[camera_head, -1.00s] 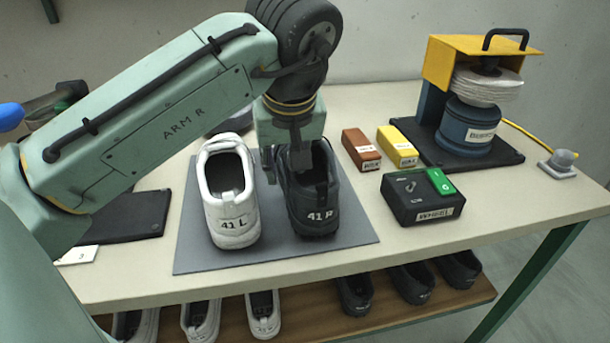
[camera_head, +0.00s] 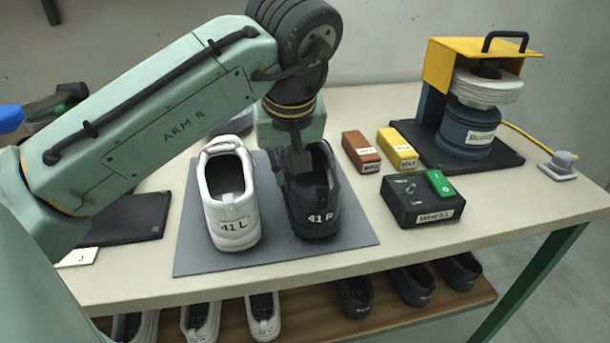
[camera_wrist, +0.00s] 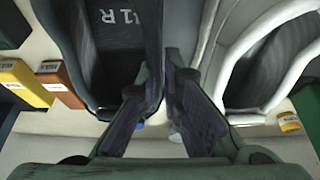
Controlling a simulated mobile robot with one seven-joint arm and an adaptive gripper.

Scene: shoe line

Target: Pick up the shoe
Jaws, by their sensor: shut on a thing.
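The black shoe (camera_head: 318,205), marked 41 R, stands upright on a grey mat (camera_head: 290,258), heel toward the head camera. The white shoe (camera_head: 233,217), marked 41 L, stands beside it on the left. My gripper (camera_head: 296,172) points down at the black shoe's left collar edge and is shut on that side wall. In the wrist view, the fingers (camera_wrist: 172,80) come together at the edge of the black shoe (camera_wrist: 112,50), beside the white shoe (camera_wrist: 222,50). The exact contact is partly hidden by the fingers.
A brown box (camera_head: 361,152), a yellow box (camera_head: 398,149) and a black switch box (camera_head: 422,199) stand to the right. A yellow-topped machine (camera_head: 470,120) is at the back right. Several shoes lie on the shelf (camera_head: 315,318) below. The table's front is clear.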

